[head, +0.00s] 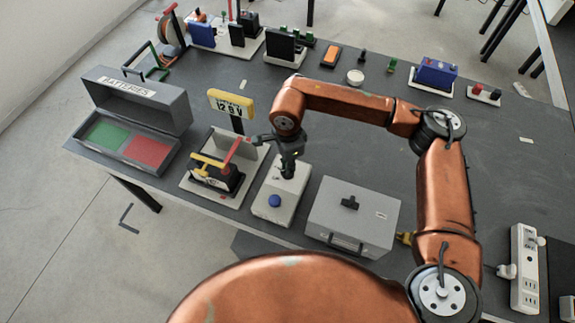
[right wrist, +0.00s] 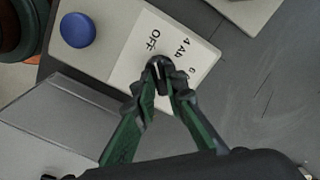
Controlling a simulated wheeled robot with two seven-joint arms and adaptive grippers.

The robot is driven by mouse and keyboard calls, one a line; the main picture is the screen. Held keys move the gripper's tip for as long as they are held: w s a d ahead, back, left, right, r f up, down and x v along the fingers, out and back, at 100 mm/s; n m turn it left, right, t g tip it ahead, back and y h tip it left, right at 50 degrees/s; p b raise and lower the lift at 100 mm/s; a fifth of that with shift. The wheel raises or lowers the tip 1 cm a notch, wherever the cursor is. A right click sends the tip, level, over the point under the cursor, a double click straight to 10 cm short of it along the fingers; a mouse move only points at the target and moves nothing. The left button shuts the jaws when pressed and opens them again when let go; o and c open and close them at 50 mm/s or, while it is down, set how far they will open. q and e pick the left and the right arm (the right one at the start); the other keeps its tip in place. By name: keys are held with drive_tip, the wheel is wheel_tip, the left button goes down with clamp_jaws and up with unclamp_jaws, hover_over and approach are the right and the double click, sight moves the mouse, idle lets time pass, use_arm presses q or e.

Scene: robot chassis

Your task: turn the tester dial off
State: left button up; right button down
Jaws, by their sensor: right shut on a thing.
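The tester is a pale box (head: 270,208) with a blue button (head: 274,201), standing near the front edge of the table. In the right wrist view its dial (right wrist: 157,66) is a small black knob with a light pointer line, beside printed marks that include "OFF" and "4 Ah". The pointer line runs roughly toward the "OFF" side, but its exact setting is hard to tell. My right gripper (right wrist: 160,84) is shut on the dial, with a green finger on each side. In the head view the right gripper (head: 288,172) comes down onto the tester from above. My left gripper is not in view.
Left of the tester stands a tray (head: 187,191) with a battery, clamps and a yellow meter (head: 231,103). A grey lidded case (head: 355,217) is close on the right. A grey "BATTERIES" box (head: 140,105) stands open at far left.

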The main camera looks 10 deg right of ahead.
drive_tip(key=c, duration=2)
unclamp_jaws()
drive_tip(key=shift+o, duration=0.2)
wheel_tip(320, 180, up, 12)
